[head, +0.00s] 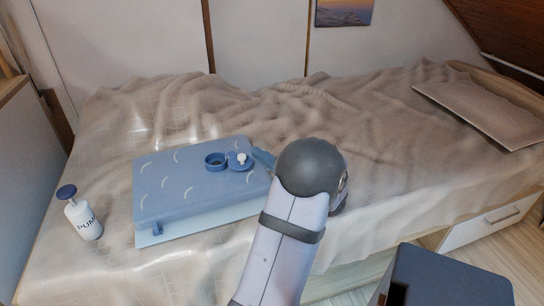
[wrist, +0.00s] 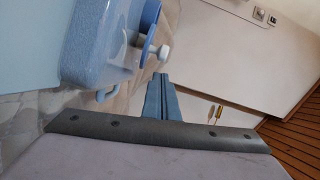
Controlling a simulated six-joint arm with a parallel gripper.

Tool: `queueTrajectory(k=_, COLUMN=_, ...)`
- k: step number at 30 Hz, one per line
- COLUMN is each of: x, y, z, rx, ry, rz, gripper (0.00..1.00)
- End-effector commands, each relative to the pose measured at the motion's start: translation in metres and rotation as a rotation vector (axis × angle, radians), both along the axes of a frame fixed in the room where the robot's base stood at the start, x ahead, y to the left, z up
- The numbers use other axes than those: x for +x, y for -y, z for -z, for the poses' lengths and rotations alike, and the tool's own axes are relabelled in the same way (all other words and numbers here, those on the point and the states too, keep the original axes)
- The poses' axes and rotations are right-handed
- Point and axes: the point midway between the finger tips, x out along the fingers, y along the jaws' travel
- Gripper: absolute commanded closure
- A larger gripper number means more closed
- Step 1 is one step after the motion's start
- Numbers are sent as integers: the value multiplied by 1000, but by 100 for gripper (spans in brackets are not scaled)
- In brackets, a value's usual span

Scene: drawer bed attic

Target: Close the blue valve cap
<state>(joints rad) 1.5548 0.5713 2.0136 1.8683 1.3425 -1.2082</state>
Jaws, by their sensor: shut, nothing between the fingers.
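A flat blue case-like body (head: 185,190) lies on the bed. A round blue valve ring (head: 215,161) stands on its top. The blue valve cap (head: 235,167) with a white plug (head: 241,157) sits right beside the ring, open and off it. In the wrist view the cap (wrist: 149,28) shows edge-on with its white plug (wrist: 158,53) sticking out. My gripper (wrist: 160,78) is shut and empty, its tips just below the plug in that picture and seemingly apart from it. In the head view my arm hides most of the gripper.
A white pump bottle (head: 84,219) with a blue top stands left of the blue body. The bed (head: 340,130) has a rumpled beige cover. A flat panel (head: 485,112) lies at the back right. A dark box (head: 450,280) stands at the front right.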

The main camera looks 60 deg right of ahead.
Motion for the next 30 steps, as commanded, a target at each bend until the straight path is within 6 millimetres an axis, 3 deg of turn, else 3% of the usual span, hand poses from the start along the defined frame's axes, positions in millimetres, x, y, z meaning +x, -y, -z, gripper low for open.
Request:
queueTrajectory(k=6, x=7, y=-11, z=2, rx=0, ry=0, rz=-1, gripper=100)
queueTrajectory(k=30, x=10, y=-23, z=6, rx=-1, ry=0, rz=-1, gripper=100)
